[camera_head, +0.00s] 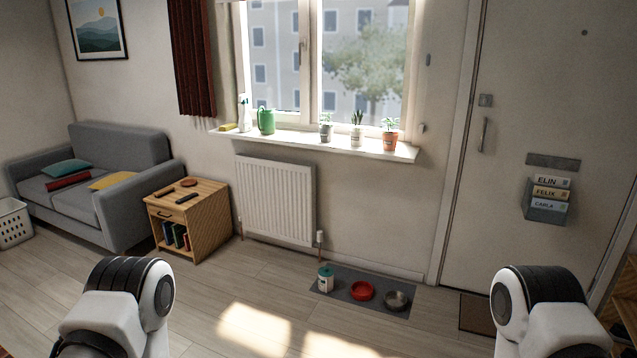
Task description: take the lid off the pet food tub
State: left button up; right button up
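The pet food tub (325,281) is a small white container with a teal band and a dark teal top. It stands upright at the left end of a grey mat (345,299) on the floor below the window. The lid (326,270) appears to sit on top of the tub. White and black links of my two arms show at the lower left and lower right, well apart from the tub. Both of my grippers are out of the picture.
A red bowl (361,291) and a metal bowl (396,300) stand on the mat right of the tub. A white radiator (275,201) hangs behind it. A wooden side table (205,222) and grey sofa (115,160) stand left. The wooden floor (200,310) in front is clear.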

aim_at(324, 272)
jog(key=i+j+z, duration=0.1)
jog(key=i+j, duration=0.4)
jog(key=i, duration=0.25)
jog(key=i+j+z, duration=0.1)
jog(key=i+j, duration=0.45)
jog(key=i, duration=0.15)
jog(key=i+j, duration=0.2)
jog(key=i, duration=0.35)
jog(key=i+j, duration=0.2)
jog(key=i, duration=0.35)
jog(key=i+j, duration=0.15)
jog(key=i, duration=0.45)
jog(key=i+j, duration=0.2)
jog(key=i, duration=0.35)
